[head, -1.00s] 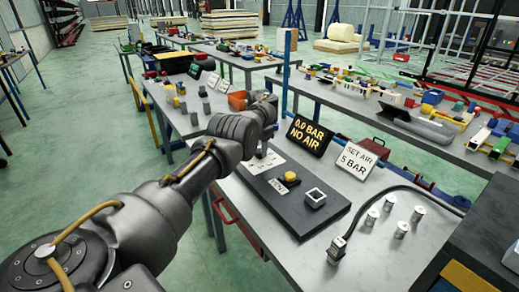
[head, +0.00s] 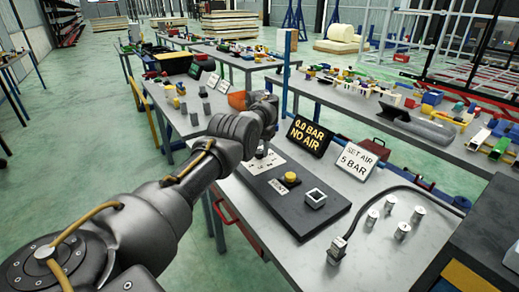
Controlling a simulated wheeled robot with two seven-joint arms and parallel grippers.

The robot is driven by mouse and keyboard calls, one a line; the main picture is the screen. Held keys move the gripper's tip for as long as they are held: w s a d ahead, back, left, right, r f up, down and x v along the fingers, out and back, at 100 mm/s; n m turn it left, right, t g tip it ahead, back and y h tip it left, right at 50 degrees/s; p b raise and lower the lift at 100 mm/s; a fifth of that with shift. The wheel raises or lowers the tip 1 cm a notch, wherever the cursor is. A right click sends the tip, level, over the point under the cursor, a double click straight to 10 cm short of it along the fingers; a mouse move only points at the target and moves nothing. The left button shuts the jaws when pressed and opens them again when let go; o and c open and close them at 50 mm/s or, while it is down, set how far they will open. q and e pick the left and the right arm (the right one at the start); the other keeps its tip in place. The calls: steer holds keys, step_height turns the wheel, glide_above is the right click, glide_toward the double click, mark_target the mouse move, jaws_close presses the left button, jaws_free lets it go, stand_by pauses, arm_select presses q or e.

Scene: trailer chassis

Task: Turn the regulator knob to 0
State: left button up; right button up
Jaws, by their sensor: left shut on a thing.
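My left arm reaches in from the left, and its gripper (head: 262,151) is at the far left end of the black panel (head: 310,222), mostly hidden behind my own wrist. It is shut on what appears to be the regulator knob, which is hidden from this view. A white scale plate (head: 262,163) with dark marks lies just below the gripper. The black display (head: 309,135) behind the panel reads "0.0 BAR NO AIR" in yellow. A white sign (head: 356,158) beside it reads "SET AIR 5 BAR". My right gripper is out of the frame.
A yellow button (head: 291,179) with a "VENT" label and a white-framed square (head: 315,198) are on the panel. Several metal fittings (head: 389,204) and a black cable with a connector (head: 337,250) lie to the right. An orange bin (head: 238,100) stands beyond my wrist.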

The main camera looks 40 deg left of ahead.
arm_select(q)
steer(key=o, duration=1)
steer(key=r, duration=1)
steer(key=shift+a+r+b, duration=0.2)
steer(key=shift+r+b, duration=0.15)
steer(key=shift+r, duration=0.05)
steer(key=shift+f, duration=0.1)
